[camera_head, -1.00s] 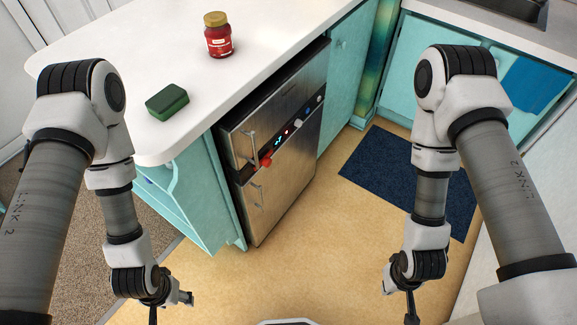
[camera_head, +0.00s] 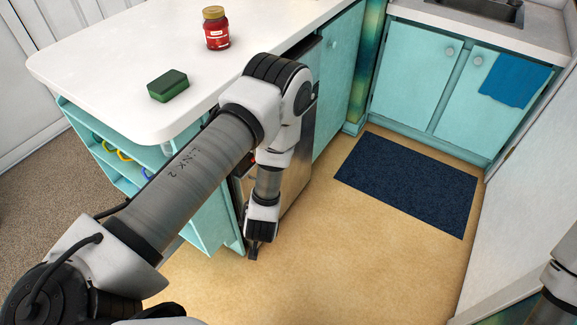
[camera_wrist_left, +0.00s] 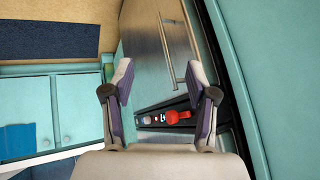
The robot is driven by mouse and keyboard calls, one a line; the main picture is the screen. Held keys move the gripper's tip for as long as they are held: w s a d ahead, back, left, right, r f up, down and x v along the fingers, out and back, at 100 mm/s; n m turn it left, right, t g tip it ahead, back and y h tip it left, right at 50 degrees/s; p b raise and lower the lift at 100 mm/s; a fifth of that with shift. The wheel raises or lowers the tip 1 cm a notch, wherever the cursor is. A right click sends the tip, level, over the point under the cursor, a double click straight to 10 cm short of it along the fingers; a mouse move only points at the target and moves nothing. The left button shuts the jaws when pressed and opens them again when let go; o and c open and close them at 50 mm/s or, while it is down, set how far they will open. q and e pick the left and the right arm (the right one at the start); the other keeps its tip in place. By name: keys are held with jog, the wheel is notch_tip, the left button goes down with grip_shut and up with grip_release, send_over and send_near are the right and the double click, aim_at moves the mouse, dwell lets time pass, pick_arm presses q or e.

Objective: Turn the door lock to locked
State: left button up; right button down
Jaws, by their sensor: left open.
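The red knob (camera_wrist_left: 175,117), which looks like the door lock, is on the dark control panel (camera_wrist_left: 150,121) of a steel appliance (camera_wrist_left: 160,65) in the left wrist view. My left gripper (camera_wrist_left: 160,72) is open and empty, and the knob shows beyond and between its fingers, closer to the right finger. No contact is visible. In the head view my left arm crosses in front of the appliance (camera_head: 298,197) and hides most of its front. The left gripper (camera_head: 253,252) hangs low there. My right gripper is out of view.
A white counter (camera_head: 110,85) holds a green sponge (camera_head: 168,86) and a red jar (camera_head: 216,30). Open shelves (camera_head: 110,160) stand left of the appliance. A door handle (camera_wrist_left: 167,40) sticks out near the gripper. The floor around the blue mat (camera_head: 405,182) is clear.

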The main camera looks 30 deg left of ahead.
pick_arm(q)
jog(key=w+r+n+g+y+b, duration=0.2)
jog(key=w+n+y+b, duration=0.5)
jog(key=w+n+b, duration=0.1)
jog(key=w+r+n+g+y+b, duration=0.2)
jog(key=w+n+g+y+b, duration=0.1)
jog(key=w+n+y+b, duration=0.4)
jog(key=w+a+n, duration=0.1)
jog(key=w+a, duration=0.1)
jog(key=a, duration=0.5)
jog(key=shift+h+b, duration=0.3)
jog(key=shift+b, duration=0.05)
jog(key=shift+r, duration=0.1)
grip_shut()
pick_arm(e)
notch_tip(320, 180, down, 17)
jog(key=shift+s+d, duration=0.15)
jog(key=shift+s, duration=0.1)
